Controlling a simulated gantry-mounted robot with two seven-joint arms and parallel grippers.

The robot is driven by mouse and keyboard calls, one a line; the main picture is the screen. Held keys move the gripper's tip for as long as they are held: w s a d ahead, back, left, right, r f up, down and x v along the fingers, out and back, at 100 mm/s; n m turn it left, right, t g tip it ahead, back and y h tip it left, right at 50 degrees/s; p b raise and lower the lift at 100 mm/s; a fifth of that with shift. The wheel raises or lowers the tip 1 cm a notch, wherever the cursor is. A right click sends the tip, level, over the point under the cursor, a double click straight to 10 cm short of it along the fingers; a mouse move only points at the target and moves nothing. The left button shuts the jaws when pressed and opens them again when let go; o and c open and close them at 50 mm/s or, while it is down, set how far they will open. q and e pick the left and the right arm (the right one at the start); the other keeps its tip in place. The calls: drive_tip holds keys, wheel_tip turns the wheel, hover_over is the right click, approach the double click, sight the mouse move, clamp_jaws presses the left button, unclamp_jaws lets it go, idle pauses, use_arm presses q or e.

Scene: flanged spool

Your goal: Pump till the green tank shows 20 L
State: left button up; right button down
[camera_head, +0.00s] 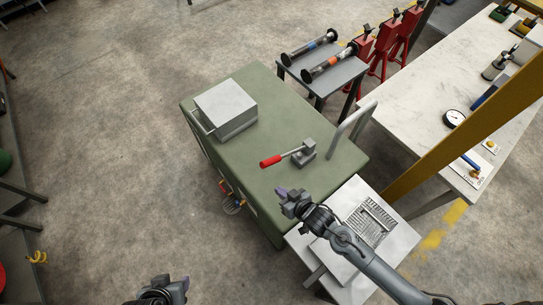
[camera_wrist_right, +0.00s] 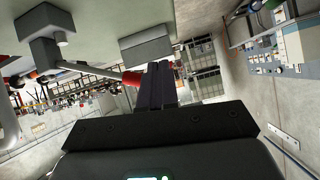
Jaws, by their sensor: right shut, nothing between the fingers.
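A green box-shaped unit (camera_head: 290,115) stands in the middle of the head view. A hand lever with a red grip (camera_head: 270,161) is mounted on its top by a grey block (camera_head: 304,152). The grip also shows in the right wrist view (camera_wrist_right: 133,78). My right gripper (camera_head: 287,197) is shut and empty, near the unit's front edge, a little below the red grip in the picture and apart from it. My left gripper (camera_head: 170,284) is at the bottom edge, away from the unit; its fingers are too unclear to judge. I cannot see any litre reading.
A silver box (camera_head: 226,107) and a bent grey pipe (camera_head: 350,128) stand on the unit's top. A pale stand with a grate (camera_head: 371,222) lies under my right arm. A small table (camera_head: 340,77) holds two spools. A yellow post (camera_head: 480,115) crosses the right.

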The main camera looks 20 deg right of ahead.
drive_tip(key=w+d+r+m+g+y, duration=0.1)
drive_tip(key=w+d+r+y, duration=0.1)
drive_tip(key=d+r, duration=0.8)
drive_tip(key=shift+w+r+y, duration=0.4)
drive_tip(key=shift+w+r, duration=0.35)
drive_tip(key=shift+r, duration=0.1)
hover_over(279, 160)
drive_tip(key=s+d, duration=0.1)
drive_tip(key=s, duration=0.1)
wheel_tip(279, 160, down, 5)
drive_tip(key=shift+a+f, duration=0.45)
drive_tip(key=shift+f, duration=0.45)
drive_tip(key=shift+a+f, duration=0.45)
drive_tip(key=shift+f, duration=0.4)
